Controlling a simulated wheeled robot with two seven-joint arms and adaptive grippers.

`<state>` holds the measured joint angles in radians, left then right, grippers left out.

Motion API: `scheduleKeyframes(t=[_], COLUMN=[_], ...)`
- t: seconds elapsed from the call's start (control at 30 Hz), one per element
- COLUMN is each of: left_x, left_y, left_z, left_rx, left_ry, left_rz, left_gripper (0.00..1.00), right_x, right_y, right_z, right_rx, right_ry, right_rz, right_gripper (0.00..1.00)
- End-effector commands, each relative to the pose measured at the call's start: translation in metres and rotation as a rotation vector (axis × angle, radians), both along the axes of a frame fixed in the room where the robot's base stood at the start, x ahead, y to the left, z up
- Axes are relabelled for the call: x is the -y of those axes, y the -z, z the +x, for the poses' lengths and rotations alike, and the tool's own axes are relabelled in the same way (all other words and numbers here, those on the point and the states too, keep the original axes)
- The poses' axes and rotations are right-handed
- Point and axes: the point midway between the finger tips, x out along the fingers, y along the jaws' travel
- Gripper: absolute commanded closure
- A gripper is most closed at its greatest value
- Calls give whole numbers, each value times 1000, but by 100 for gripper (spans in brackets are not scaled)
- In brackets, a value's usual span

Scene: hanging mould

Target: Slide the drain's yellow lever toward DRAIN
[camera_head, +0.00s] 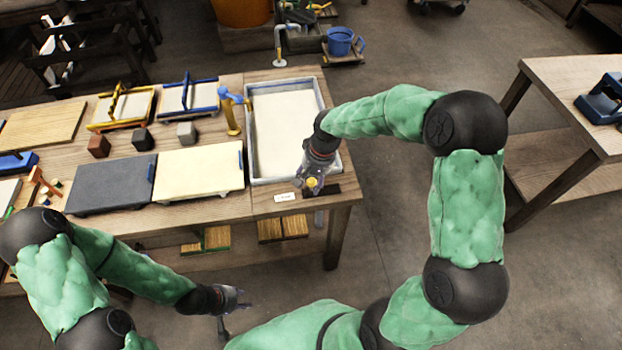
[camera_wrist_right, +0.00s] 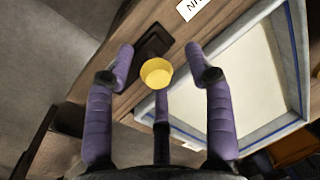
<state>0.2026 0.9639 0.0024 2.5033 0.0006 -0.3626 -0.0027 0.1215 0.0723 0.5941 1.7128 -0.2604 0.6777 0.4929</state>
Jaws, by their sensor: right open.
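The lever's yellow round knob (camera_head: 312,182) is by the front of the vat, at the left end of a dark slot plate (camera_head: 330,191). In the right wrist view the knob (camera_wrist_right: 156,72) shows between the spread purple fingers of my right gripper (camera_wrist_right: 159,58), with a gap on each side. My right gripper (camera_head: 313,187) is open and over the knob. A white label (camera_head: 285,197) lies left of the slot; its letters are partly cut off in the wrist view (camera_wrist_right: 194,7). My left gripper (camera_head: 235,300) hangs low in front of the table, away from the lever.
The grey-rimmed vat (camera_head: 318,92) with pale contents stands just behind the lever. A cream board (camera_head: 198,170) and a dark board (camera_head: 110,182) lie to the left. A blue and yellow post (camera_head: 232,115) stands beside the vat. The floor right of the table is clear.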

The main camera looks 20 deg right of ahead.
Motion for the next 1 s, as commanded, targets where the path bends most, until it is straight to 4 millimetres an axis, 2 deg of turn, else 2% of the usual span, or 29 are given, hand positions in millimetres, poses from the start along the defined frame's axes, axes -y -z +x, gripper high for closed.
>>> scheduleKeyframes(t=[0.17,0.5,0.63,0.8,1.0], left_x=[0,0,0,0,0], left_y=[0,0,0,0,0], left_z=[0,0,0,0,0], left_rx=[0,0,0,0,0], left_ry=[0,0,0,0,0], left_rz=[0,0,0,0,0], left_gripper=[60,60,60,60,60], right_x=[3,14,17,19,20], right_y=[-17,-82,-101,-114,-117], right_z=[0,-5,-7,-9,-9], right_rx=[5,4,5,1,0], right_ry=[1,-1,0,-1,-1], right_rz=[-1,-1,0,1,1], right_gripper=[46,46,46,46,46])
